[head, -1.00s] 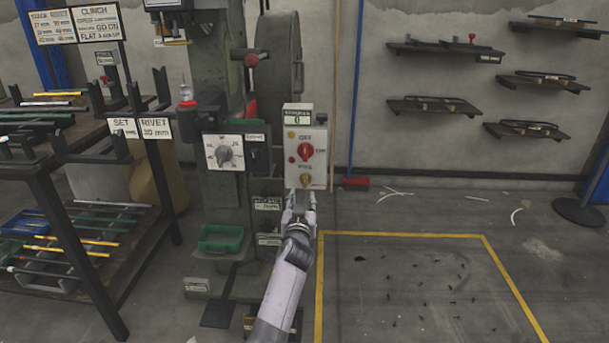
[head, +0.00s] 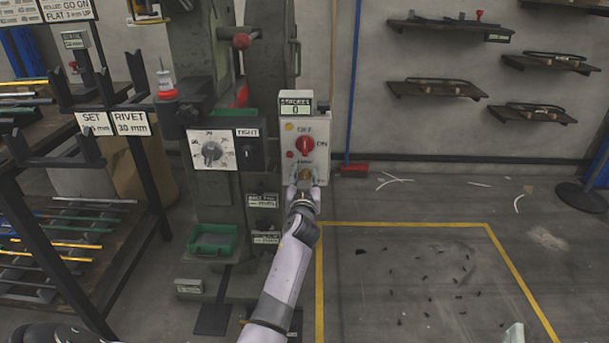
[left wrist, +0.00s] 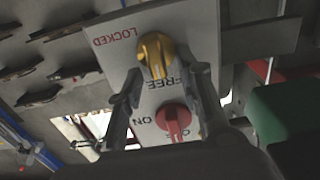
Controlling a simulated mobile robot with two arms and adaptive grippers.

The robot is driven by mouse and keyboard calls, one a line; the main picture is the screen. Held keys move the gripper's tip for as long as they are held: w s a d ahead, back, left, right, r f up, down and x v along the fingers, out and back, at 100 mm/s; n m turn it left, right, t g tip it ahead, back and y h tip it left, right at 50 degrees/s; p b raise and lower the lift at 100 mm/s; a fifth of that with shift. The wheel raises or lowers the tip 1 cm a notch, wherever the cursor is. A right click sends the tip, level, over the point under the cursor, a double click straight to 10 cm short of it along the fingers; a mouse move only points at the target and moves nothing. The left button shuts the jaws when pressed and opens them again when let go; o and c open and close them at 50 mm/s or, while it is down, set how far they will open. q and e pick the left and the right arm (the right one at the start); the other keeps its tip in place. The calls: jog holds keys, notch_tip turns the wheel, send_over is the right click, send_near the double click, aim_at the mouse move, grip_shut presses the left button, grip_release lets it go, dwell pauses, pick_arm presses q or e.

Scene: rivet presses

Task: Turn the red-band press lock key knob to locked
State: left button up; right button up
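The yellow lock key knob (head: 305,174) sits low on the pale control box (head: 321,150) of the press. In the left wrist view the knob (left wrist: 155,55) shows upside down, with LOCKED and FREE printed near it. Its ridge runs roughly up and down there, its lower end toward FREE. My left gripper (head: 304,187) is in front of the knob. Its fingers (left wrist: 165,80) are open, spread to either side, with the knob just beyond the tips; contact cannot be made out. My right gripper is not in view.
A red ON/OFF knob (head: 306,146) is on the same box, just above the yellow one. The rod rack (head: 75,215) is at far left.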

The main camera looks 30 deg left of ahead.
pick_arm(q)
grip_shut()
